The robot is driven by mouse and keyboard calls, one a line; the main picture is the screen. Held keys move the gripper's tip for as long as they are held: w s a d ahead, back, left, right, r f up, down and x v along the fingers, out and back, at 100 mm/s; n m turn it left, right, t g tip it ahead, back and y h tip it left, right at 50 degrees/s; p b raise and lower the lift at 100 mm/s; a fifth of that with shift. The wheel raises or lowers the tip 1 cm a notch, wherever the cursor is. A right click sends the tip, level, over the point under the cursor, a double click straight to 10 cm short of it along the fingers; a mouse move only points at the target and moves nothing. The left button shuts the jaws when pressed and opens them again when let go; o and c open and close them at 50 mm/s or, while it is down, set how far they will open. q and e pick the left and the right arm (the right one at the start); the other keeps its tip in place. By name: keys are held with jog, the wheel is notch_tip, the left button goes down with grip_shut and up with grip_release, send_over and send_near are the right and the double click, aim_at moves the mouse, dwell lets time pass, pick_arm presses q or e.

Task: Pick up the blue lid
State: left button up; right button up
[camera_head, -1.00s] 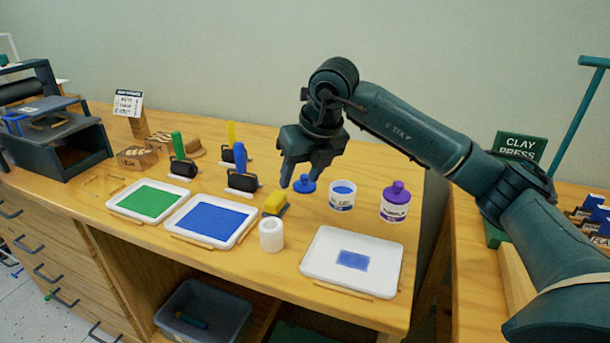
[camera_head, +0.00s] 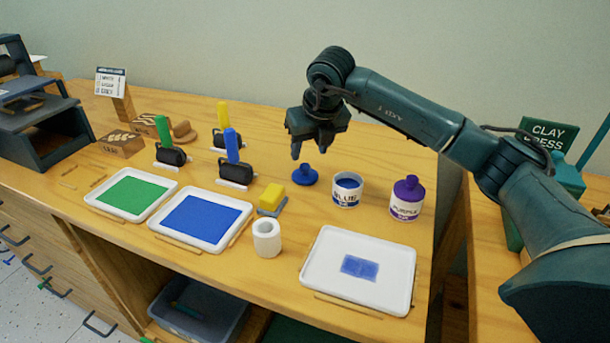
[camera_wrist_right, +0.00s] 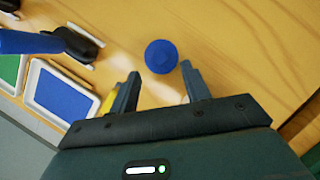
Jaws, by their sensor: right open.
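The blue lid (camera_head: 305,175) is round with a knob on top and lies on the wooden table, just left of the open blue paint jar (camera_head: 347,189). It also shows in the right wrist view (camera_wrist_right: 161,56), just beyond the fingertips and roughly between their lines. My right gripper (camera_head: 311,153) is open, pointing down above the lid and apart from it. In the right wrist view its two fingers (camera_wrist_right: 161,76) are spread with nothing between them. My left gripper is not in view.
A purple jar (camera_head: 407,198) with its lid on stands right of the blue jar. A yellow sponge (camera_head: 272,197), a white roll (camera_head: 267,238) and a white tray (camera_head: 400,271) lie nearer the front. Paint trays and rollers with upright handles (camera_head: 232,147) stand to the left.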

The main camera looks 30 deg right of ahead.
aim_at(305, 165)
jog(key=shift+x, duration=2.8)
jog(key=shift+s, duration=0.1)
jog(key=shift+c, duration=0.2)
grip_shut()
